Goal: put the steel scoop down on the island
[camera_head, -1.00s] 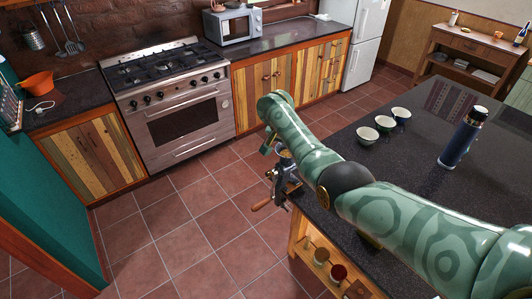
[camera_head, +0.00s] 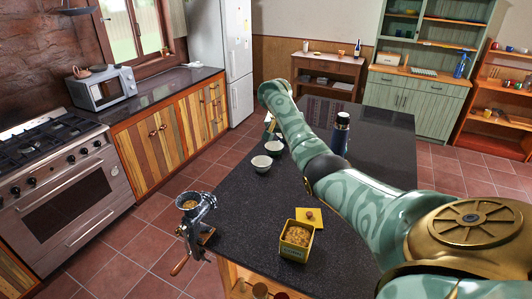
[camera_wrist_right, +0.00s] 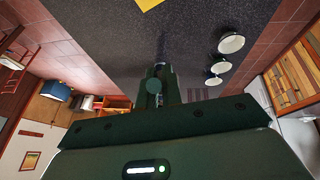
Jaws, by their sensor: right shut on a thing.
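The island (camera_head: 240,215) is a dark speckled counter; its top also fills the upper middle of the right wrist view (camera_wrist_right: 120,45). My right arm reaches over it from the right. My right gripper (camera_head: 270,127) is small and partly hidden at the arm's far end, by the island's left edge. In the right wrist view my right gripper (camera_wrist_right: 158,72) points over the dark top, shut on the steel scoop. The scoop is hard to make out there, and its bowl does not show clearly. Whether it touches the counter cannot be told. My left gripper is out of view.
A yellow tin (camera_head: 297,240), its lid (camera_head: 309,217) and a grinder (camera_head: 195,220) stand at the near end. White bowls (camera_head: 262,163) line the left side; a dark blue flask (camera_head: 340,133) stands farther back. The counter between bowls and tin is clear.

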